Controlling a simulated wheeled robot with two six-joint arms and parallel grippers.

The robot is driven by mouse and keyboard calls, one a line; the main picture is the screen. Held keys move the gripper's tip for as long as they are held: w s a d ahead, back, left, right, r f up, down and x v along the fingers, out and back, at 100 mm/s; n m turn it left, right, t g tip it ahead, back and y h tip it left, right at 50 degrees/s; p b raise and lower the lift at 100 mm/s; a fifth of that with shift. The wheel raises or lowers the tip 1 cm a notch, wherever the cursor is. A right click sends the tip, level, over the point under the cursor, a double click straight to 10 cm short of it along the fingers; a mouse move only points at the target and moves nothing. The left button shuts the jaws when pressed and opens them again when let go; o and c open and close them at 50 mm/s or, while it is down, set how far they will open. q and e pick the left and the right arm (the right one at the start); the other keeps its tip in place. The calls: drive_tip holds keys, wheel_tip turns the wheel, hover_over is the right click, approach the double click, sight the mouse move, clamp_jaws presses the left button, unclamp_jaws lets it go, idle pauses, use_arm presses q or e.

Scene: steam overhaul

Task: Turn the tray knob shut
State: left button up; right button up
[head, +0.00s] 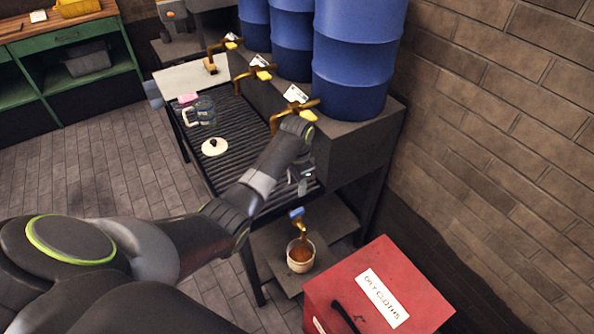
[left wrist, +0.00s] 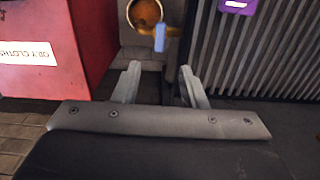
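The tray knob is a small blue handle (head: 297,213) on a brass tap under the near end of the ribbed dark drip tray (head: 245,135). It also shows in the left wrist view (left wrist: 160,37), upright in the picture, beyond my fingertips and between their lines. A pale cup (head: 300,266) with brown liquid stands right below the tap. My left gripper (head: 303,182) is above the knob at the tray's near end, apart from it. In the left wrist view my left gripper (left wrist: 158,85) has its two fingers spread with nothing between them. My right gripper is not in view.
A red box (head: 380,290) labelled "oily cloths" stands close to the cup. Blue barrels (head: 355,60) with brass taps stand behind the tray. A glass mug (head: 200,112) and a round cream lid (head: 214,147) lie on the tray. A brick wall closes the right.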

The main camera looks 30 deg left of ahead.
use_arm(q)
drive_tip(key=shift+r, duration=2.4)
